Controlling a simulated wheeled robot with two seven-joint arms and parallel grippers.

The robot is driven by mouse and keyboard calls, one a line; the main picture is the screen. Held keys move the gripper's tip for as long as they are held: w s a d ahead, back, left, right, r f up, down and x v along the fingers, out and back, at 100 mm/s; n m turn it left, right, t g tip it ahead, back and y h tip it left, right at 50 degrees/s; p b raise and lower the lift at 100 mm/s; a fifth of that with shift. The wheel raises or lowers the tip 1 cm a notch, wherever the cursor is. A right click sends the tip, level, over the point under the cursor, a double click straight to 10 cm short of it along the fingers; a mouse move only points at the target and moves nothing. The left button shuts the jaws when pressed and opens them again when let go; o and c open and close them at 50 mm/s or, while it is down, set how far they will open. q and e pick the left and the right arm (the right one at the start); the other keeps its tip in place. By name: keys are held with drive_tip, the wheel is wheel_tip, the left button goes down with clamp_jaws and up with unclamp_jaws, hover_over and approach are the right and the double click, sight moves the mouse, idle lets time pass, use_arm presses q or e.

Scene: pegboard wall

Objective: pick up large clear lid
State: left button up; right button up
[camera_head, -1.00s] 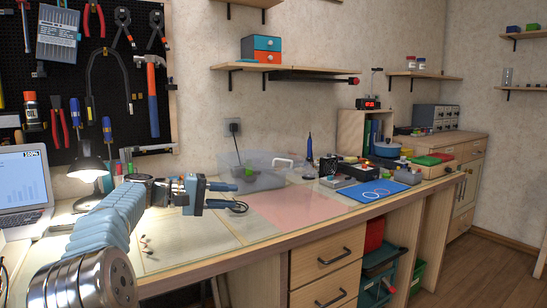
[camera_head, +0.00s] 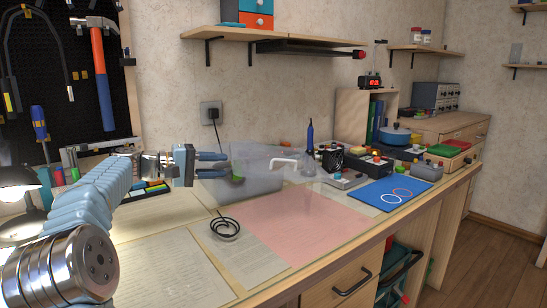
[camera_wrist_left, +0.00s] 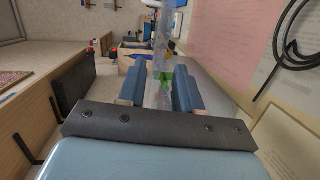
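A large clear lid (camera_head: 308,165) with a white handle (camera_head: 284,162) shows at the back of the desk. It overlaps the right side of a clear box (camera_head: 262,182) in the picture, and its see-through edges are hard to trace. A green thing shows inside the box. My left gripper (camera_head: 221,164) is open and empty, left of the handle, its fingers pointing right across the box's left part in the picture. In the left wrist view the two blue fingers (camera_wrist_left: 157,90) are apart, with clear material and a green thing beyond them. My right gripper is out of view.
A coiled black cable (camera_head: 225,228) and a pink sheet (camera_head: 305,222) lie on the desk in front. A wall shelf (camera_head: 270,42) hangs above.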

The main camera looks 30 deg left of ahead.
sight(250, 162)
use_arm(q)
drive_tip(key=x, duration=0.2)
drive_tip(key=p+x, duration=0.1)
drive_tip(key=x, duration=0.2)
drive_tip(key=r+x, duration=0.1)
drive_tip(key=x, duration=0.2)
drive_tip(key=shift+w+d, duration=0.15)
drive_tip(key=shift+w+d+f, duration=0.2)
drive_tip(key=shift+w+d, duration=0.05)
drive_tip(key=shift+w, duration=0.15)
clamp_jaws()
